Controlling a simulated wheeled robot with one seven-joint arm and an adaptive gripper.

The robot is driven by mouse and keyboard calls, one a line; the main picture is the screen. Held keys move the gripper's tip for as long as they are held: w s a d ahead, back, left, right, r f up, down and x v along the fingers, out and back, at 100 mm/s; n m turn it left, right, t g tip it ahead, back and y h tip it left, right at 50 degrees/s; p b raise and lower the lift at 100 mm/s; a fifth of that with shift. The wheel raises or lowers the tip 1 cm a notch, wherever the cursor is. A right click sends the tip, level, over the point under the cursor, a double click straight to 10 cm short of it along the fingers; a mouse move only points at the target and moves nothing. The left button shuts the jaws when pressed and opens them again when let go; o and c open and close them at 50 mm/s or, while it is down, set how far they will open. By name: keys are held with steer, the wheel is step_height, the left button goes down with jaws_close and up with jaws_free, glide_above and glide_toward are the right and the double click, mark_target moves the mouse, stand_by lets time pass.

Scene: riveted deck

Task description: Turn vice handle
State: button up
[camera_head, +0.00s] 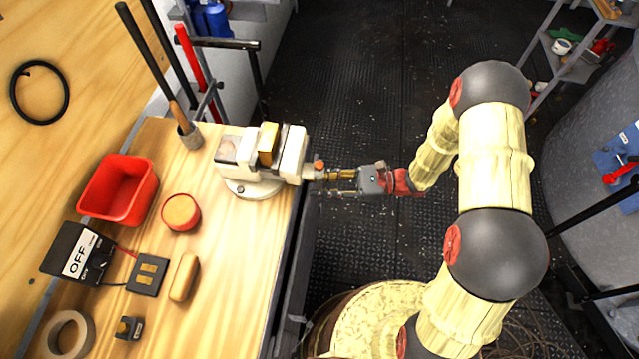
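The vice (290,158) is white with a brass-coloured block at its jaws, and it is fixed to the right edge of the wooden bench. Its handle (319,164) has an orange knob and stands at the vice's right end, just past the bench edge. My gripper (328,182) reaches in from the right, level with the handle. Its two fingers look parted, one above the other in the picture, with their tips right beside the handle. Whether they touch the handle is too small to tell. The lower part of the handle is hard to make out.
On the bench (230,260) are a red bin (119,190), a round red tin (181,212), a black OFF box (78,255), a wooden block (184,277) and a tape roll (68,335). Upright rods stand behind the vice. A shelf (570,60) is at upper right. The dark floor between is clear.

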steer(key=shift+c, duration=0.7)
jaws_close()
